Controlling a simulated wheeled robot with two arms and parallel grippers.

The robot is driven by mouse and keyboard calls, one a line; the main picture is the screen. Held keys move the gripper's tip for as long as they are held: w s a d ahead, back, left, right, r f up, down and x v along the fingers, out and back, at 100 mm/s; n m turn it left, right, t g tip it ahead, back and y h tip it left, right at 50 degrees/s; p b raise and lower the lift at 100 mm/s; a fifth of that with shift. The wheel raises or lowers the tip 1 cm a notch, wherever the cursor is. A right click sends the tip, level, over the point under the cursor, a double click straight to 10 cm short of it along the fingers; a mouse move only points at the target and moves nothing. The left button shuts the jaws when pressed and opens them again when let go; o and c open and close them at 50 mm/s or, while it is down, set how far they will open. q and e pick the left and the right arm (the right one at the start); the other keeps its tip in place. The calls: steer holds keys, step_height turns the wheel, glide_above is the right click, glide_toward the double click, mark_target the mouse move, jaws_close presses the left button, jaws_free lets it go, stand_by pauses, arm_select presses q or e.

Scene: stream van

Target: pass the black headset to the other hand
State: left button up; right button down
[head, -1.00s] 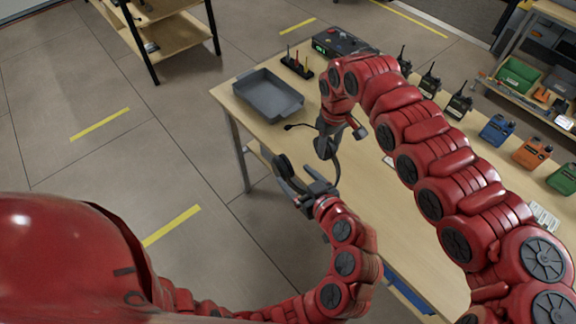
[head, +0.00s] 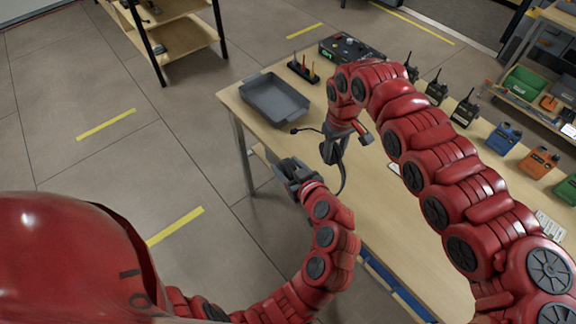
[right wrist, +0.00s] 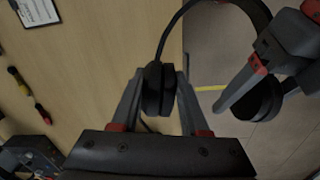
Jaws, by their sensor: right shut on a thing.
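The black headset (head: 343,179) hangs from my right gripper (head: 331,157) at the near left edge of the workbench. In the right wrist view, my right gripper is shut on one ear cup (right wrist: 158,92), and the headband arcs up to the right. My left gripper (head: 285,170) has reached the other ear cup, which it mostly hides in the head view. In the right wrist view, the left gripper's fingers (right wrist: 262,90) look spread, with that free cup between or just behind them. Contact there cannot be told.
Open floor lies left of the bench. A wooden shelf (head: 180,38) stands behind.

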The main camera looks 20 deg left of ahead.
arm_select(q)
steer(key=shift+w+d, duration=0.1)
steer(key=shift+d, duration=0.05)
jaws_close()
arm_select(e)
steer(key=shift+s+a, duration=0.2)
steer(key=shift+a, duration=0.05)
steer(key=shift+c, duration=1.6)
jaws_free()
steer(key=shift+w+d, duration=0.1)
steer(key=shift+r, duration=0.1)
